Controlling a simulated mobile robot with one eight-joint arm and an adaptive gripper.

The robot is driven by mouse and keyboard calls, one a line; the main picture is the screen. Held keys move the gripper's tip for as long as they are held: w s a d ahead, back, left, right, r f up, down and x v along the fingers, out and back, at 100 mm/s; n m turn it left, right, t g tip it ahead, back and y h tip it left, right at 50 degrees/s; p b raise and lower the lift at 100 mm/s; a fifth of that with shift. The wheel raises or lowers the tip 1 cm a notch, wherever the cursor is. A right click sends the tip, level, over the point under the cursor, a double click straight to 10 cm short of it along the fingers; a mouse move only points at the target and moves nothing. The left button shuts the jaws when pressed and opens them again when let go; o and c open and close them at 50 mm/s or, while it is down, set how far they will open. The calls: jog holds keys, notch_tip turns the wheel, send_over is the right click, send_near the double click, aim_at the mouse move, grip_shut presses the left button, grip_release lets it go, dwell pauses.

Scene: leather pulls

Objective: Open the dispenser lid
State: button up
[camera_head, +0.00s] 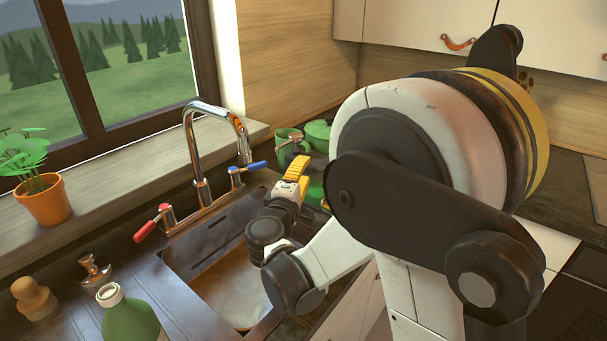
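My gripper (293,155) is far off and small, beyond the sink, with its yellow and white wrist below it. Its dark fingers overlap a green container (283,134) at the back of the counter. I cannot tell whether they touch it or whether they are open or shut. No dispenser lid can be made out for sure. A small metal pump-like fitting (95,268) stands left of the sink, apart from my gripper. A green bottle (128,318) with a pale neck stands near the bottom edge, also apart from my gripper.
My arm hides much of the right side. The sink (222,285) lies below the arm, with a tall chrome faucet (202,140), a red handle (146,231) and a blue handle (256,166). A potted plant (46,201) stands on the sill. A green pot (320,134) sits at the back.

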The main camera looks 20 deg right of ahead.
jog(key=shift+w, duration=0.15)
jog(key=shift+c, duration=0.5)
grip_shut()
jog(key=shift+r, duration=0.15)
